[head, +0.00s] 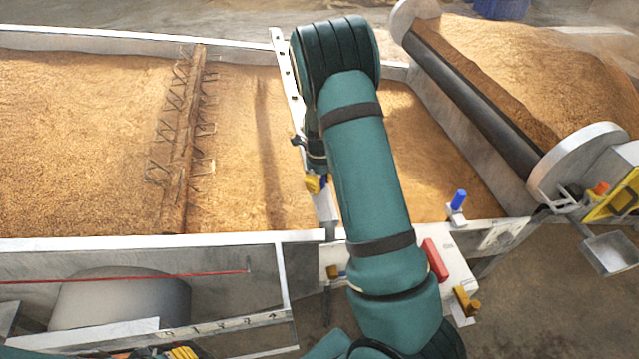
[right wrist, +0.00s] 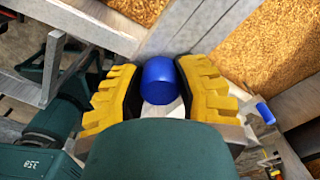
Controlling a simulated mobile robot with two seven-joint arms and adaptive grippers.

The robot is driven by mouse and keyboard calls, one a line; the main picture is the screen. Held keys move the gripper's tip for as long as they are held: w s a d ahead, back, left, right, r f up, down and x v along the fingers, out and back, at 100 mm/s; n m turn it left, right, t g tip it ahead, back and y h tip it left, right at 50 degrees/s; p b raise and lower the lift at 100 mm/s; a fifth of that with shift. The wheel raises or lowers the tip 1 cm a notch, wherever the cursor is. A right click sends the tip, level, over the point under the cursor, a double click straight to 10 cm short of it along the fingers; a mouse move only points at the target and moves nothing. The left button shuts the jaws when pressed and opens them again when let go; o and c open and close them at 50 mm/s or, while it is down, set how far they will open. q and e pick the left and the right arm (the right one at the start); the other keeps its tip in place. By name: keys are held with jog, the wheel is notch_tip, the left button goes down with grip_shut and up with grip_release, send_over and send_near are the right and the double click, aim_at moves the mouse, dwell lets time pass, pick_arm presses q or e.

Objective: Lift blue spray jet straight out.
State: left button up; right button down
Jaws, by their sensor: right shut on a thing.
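My right gripper (head: 315,184) is at the upright metal rail between two grain beds, largely hidden behind my own arm in the head view. In the right wrist view its yellow ribbed fingers (right wrist: 160,72) are shut on the blue spray jet (right wrist: 160,85), a short blue cylinder. Only a sliver of blue shows beside the fingers in the head view. Whether the jet's lower end is still seated is hidden. My left gripper (head: 181,352) shows only as yellow finger pads at the bottom edge; its opening cannot be made out.
A second blue jet (head: 459,198) stands on a pale bracket to the right. A red block (head: 435,260) and a yellow fitting (head: 466,300) are on the white plate nearby. A rusty toothed bar (head: 183,140) crosses the grain at left. A dark roller (head: 470,95) slopes at right.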

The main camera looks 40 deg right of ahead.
notch_tip(320, 180, up, 10)
jog(key=p, duration=0.3)
dwell(0.3)
